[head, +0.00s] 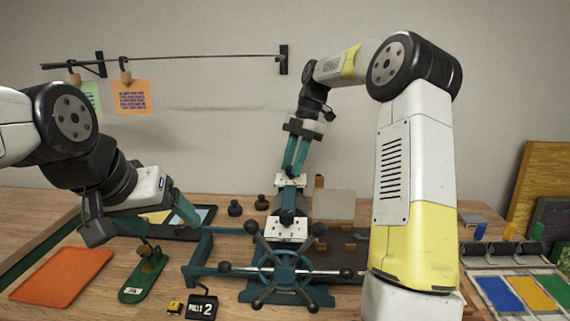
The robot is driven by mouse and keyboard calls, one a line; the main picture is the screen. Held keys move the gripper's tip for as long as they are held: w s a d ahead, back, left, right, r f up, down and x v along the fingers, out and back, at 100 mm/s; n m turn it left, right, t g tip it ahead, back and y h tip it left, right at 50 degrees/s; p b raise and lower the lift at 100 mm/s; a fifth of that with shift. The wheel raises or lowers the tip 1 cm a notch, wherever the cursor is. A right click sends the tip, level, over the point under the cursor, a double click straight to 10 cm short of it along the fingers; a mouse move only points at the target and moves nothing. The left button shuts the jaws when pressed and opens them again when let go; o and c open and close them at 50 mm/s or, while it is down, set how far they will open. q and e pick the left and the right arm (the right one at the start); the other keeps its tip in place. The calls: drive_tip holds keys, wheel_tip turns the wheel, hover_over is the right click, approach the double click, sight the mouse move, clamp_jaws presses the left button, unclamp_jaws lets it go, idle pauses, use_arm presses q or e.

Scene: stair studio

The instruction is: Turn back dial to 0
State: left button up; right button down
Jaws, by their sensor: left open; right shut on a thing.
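A teal etching press (290,270) with a spoked black-knobbed wheel stands mid-table. Two pale plates with dark marks sit along its top. The rear plate (282,181) appears to belong to the back dial, and the front plate (287,230) is nearer me. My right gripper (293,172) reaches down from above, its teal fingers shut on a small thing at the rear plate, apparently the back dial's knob. The fingers hide the knob, and the dial's reading is too small to tell. My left gripper (140,220) is open and empty over the table's left part.
A green stand (142,272) is below my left gripper, beside an orange tray (63,276). Dark weights (235,208) are behind the press. Ink trays (497,294) lie right. A rail (190,58) with hanging cards crosses the wall.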

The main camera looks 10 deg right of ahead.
drive_tip(key=c, duration=1.1)
unclamp_jaws()
drive_tip(key=shift+c, duration=0.2)
drive_tip(key=shift+r, duration=0.1)
drive_tip(key=v, duration=0.7)
drive_tip(key=shift+d+r, duration=0.2)
drive_tip(key=shift+w, duration=0.15)
